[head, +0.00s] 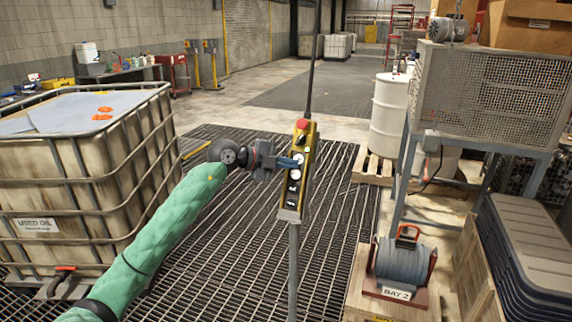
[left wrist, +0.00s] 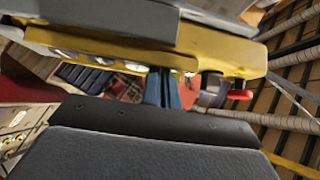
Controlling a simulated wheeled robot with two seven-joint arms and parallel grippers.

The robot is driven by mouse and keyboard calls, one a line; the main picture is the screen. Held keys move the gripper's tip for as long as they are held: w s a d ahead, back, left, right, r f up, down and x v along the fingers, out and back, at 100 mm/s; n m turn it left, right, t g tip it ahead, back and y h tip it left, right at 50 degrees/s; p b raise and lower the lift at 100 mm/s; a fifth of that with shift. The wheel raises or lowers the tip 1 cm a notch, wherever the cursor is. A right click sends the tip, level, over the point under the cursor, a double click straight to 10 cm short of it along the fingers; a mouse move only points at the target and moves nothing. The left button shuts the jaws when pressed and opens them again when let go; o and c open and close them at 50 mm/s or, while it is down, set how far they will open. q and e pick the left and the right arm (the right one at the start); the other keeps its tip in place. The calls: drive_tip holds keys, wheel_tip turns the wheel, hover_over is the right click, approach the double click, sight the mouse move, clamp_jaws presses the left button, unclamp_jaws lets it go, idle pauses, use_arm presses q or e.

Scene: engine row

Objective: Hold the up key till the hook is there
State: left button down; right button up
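The yellow pendant (head: 297,190) hangs upright from a dark cable, with a red stop button (head: 302,124) near its top and a column of pale keys (head: 294,174) below. My left gripper (head: 296,161) comes from the left, its blue fingertips at the pendant's face by the upper keys. The fingers look closed together with nothing between them. In the left wrist view the blue fingers (left wrist: 163,88) reach the yellow pendant (left wrist: 225,50); their tips hide the spot they meet, so I cannot tell if a key is pressed. No hook is visible. My right gripper is out of view.
A caged liquid tote (head: 75,170) stands at left. At right are a white drum (head: 390,112) on a pallet, a mesh cage on a stand (head: 490,95), and a grey motor (head: 403,262) on a red base marked BAY 2. Grated floor lies around the pendant.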

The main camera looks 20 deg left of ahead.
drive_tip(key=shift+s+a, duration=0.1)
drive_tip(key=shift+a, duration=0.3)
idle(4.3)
